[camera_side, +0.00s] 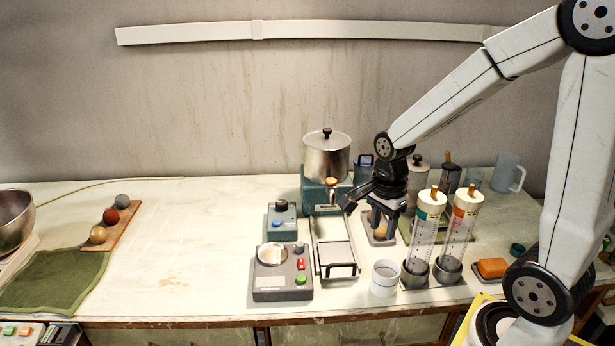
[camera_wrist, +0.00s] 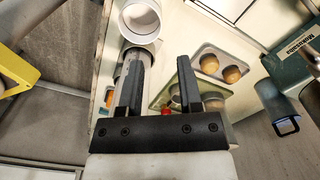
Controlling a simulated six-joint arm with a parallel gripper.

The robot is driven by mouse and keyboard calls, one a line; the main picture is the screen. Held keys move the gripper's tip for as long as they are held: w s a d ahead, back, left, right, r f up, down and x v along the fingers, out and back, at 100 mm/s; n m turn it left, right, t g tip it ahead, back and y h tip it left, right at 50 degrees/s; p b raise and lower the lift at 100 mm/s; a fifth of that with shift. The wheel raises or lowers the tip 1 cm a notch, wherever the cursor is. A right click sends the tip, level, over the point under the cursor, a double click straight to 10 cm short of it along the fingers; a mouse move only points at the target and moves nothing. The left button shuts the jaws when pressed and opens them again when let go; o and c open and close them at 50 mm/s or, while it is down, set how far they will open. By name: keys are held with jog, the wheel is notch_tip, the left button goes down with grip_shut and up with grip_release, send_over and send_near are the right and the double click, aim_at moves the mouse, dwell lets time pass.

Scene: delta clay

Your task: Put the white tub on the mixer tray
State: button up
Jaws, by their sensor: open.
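The white tub (camera_side: 384,280) stands upright near the front edge of the table, to the right of the sliding tray. It also shows at the top of the wrist view (camera_wrist: 141,20), beyond my fingertips, and it looks empty. What I take for the mixer tray (camera_side: 335,257) is a flat tray with a dark front handle, in front of the teal mixer (camera_side: 325,192). My gripper (camera_side: 378,222) is open and empty, hanging above a small tray behind the tub. In the wrist view its two fingers (camera_wrist: 161,72) are well apart.
Two clear cylinders with white caps (camera_side: 427,230) stand close right of the tub. A small tray with brown balls (camera_wrist: 220,65) lies near my gripper. A grey button box (camera_side: 283,272) is left of the mixer tray. The table further left is partly clear.

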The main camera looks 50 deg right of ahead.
aim_at(378, 261)
jog(key=shift+f, duration=4)
jog(key=shift+f, duration=0.15)
jog(key=shift+f, duration=2.35)
grip_shut()
